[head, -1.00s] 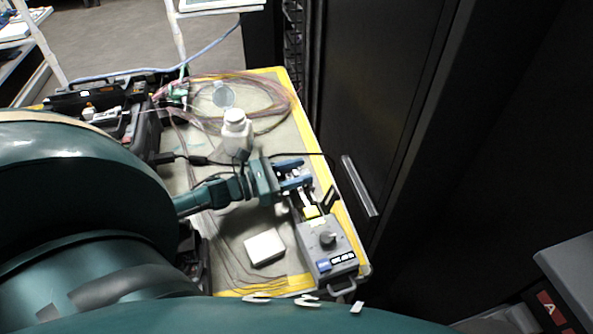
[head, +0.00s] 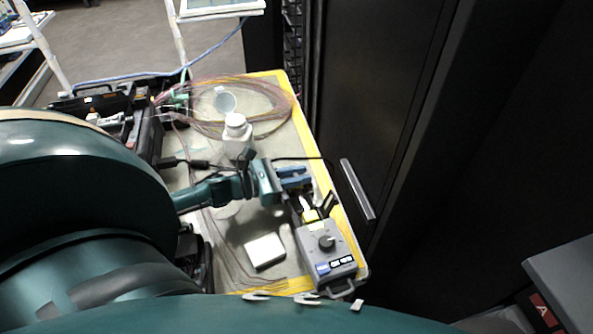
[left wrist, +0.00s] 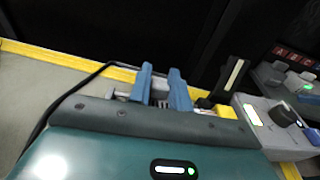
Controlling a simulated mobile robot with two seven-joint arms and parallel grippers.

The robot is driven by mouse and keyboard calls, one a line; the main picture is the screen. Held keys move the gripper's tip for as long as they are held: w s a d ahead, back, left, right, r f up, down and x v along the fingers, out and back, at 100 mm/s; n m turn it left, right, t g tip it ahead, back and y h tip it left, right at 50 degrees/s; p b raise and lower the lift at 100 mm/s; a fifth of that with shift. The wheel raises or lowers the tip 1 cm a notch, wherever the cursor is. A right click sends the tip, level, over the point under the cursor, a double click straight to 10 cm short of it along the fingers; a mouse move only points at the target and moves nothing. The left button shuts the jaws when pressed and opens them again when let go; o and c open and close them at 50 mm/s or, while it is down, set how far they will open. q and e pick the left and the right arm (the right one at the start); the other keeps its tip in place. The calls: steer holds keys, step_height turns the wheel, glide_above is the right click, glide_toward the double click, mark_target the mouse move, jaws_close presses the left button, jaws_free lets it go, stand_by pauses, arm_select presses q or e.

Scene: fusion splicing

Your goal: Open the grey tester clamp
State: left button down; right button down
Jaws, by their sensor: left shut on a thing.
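The grey tester (head: 318,244) with a dark knob stands at the table's right front corner. It also shows at the right in the left wrist view (left wrist: 262,132). At its far end are a yellow block (head: 311,215) and a raised black flap (head: 329,203). My left gripper (head: 307,179) is just beyond that end, its blue fingers low over the table. In the left wrist view its fingers (left wrist: 161,76) are shut on a small grey piece (left wrist: 160,86), which looks like the grey tester clamp; the fingers hide most of it. My right gripper is not in view.
A white bottle (head: 237,133) stands behind my left wrist. A white box (head: 265,250) lies left of the tester. Coiled fibre (head: 270,128) and a black case (head: 148,130) are farther back. A dark cabinet (head: 390,110) stands close to the table's right edge.

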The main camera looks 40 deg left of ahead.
arm_select(q)
steer(key=shift+w+r+g+y+p, duration=0.2)
steer(key=shift+r+g+y+p, duration=0.45)
steer(key=shift+p, duration=0.5)
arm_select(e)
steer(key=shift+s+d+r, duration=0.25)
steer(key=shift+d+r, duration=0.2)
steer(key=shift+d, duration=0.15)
arm_select(q)
steer(key=shift+d+p, duration=0.1)
steer(key=shift+p, duration=0.2)
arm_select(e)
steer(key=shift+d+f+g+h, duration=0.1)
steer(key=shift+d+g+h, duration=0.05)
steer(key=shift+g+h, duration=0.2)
arm_select(q)
steer(key=shift+w+f+g+y+p, duration=0.1)
steer(key=shift+w+g+y+p, duration=0.15)
steer(key=shift+g+y, duration=0.4)
steer(key=shift+g, duration=0.4)
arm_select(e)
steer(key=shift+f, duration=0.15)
arm_select(q)
steer(key=shift+d, duration=0.1)
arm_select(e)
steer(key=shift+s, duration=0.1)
arm_select(q)
steer(key=shift+w+d+g+y, duration=0.1)
steer(key=shift+d+g+y, duration=0.05)
steer(key=shift+g+y, duration=0.4)
